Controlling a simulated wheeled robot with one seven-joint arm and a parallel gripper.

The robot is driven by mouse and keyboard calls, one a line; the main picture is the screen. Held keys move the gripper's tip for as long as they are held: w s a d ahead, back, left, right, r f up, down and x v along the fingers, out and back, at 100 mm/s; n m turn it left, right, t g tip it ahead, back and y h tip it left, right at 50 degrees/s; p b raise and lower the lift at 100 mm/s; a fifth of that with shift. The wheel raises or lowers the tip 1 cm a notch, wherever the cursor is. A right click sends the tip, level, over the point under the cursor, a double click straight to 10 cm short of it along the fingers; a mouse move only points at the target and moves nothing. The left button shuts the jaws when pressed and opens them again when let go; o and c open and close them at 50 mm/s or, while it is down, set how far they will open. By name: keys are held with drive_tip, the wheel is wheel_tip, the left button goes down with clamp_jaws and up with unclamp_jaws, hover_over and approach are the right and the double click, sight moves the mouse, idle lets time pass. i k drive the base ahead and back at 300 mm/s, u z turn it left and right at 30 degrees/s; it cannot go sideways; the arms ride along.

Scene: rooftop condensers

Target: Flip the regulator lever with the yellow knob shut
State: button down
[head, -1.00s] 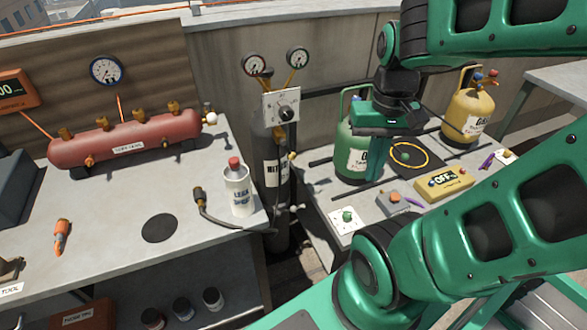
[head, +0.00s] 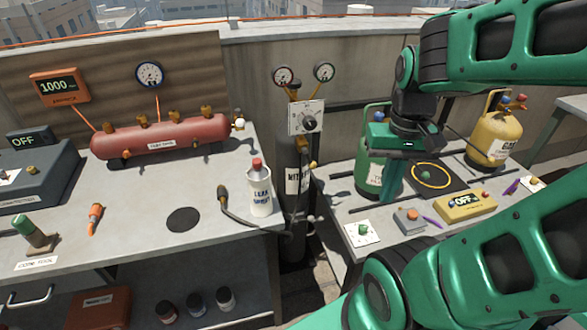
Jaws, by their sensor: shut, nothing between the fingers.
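The grey regulator panel (head: 307,117) with its black dial sits above the dark nitrogen cylinder (head: 294,182), between the two benches. A small yellow-orange knob (head: 313,165) shows at the cylinder's right side, below the panel. It looks like the lever's knob, but the lever's arm and angle are too small to tell. My gripper (head: 390,193) is shut and empty, pointing down over the right bench in front of the green cylinder. It is to the right of the knob and apart from it.
A white leak spray bottle (head: 260,190) and a black hose stand on the left bench near the cylinder. A red manifold (head: 160,137) lies behind. The green cylinder (head: 369,170), yellow cylinder (head: 490,135) and yellow OFF box (head: 466,205) crowd the right bench.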

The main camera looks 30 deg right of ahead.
sight(312, 164)
drive_tip(key=u, duration=1.5)
drive_tip(key=k, duration=1.25)
drive_tip(key=z, duration=1.35)
drive_tip(key=i, duration=1)
